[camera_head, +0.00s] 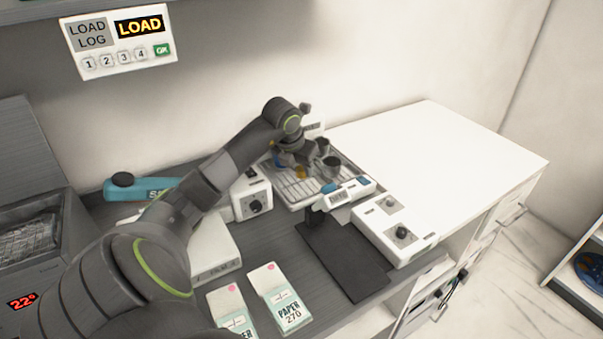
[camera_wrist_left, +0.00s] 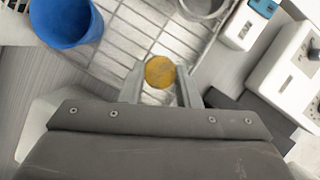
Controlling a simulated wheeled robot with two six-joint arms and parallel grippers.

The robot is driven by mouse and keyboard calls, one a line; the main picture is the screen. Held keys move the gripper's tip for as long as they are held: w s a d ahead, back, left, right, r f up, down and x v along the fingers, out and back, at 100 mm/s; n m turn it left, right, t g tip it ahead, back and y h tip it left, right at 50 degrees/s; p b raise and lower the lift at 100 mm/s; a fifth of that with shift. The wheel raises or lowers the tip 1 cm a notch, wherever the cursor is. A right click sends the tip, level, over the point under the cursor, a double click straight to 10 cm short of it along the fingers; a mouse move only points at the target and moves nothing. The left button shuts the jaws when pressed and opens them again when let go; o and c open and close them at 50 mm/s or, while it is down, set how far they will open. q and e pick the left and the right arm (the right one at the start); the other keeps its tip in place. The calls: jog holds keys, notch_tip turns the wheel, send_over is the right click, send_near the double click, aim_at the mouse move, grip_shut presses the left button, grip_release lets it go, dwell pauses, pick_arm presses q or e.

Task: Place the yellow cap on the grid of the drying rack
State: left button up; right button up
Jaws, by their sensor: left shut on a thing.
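The yellow cap (camera_head: 301,172) is small and round, and in the left wrist view the cap (camera_wrist_left: 160,72) sits between the two fingertips. My left gripper (camera_wrist_left: 159,80) is shut on it. In the head view my left gripper (camera_head: 297,168) is over the drying rack (camera_head: 296,196), a pale tray with a wire grid. The grid (camera_wrist_left: 120,42) lies beneath the cap in the left wrist view. I cannot tell whether the cap touches the grid. My right gripper is in neither view.
A blue cup (camera_wrist_left: 65,18) and a grey cup (camera_wrist_left: 205,6) are near the cap on either side. White devices with knobs stand at the rack's left (camera_head: 252,198) and right (camera_head: 396,228). A dark mat (camera_head: 345,262) lies in front. The white counter (camera_head: 430,145) is clear.

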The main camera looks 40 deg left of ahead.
aim_at(300, 174)
pick_arm(q)
jog(key=shift+f, duration=0.3)
jog(key=shift+d+f+p, duration=0.2)
jog(key=shift+f+p, duration=0.2)
jog(key=shift+f, duration=1.1)
jog(key=shift+a, duration=0.15)
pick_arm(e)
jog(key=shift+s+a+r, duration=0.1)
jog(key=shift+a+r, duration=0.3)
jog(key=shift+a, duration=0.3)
pick_arm(q)
jog(key=shift+f, duration=0.1)
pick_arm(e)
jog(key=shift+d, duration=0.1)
pick_arm(q)
jog(key=shift+f, duration=0.15)
jog(key=o, duration=1)
jog(key=shift+o, duration=0.2)
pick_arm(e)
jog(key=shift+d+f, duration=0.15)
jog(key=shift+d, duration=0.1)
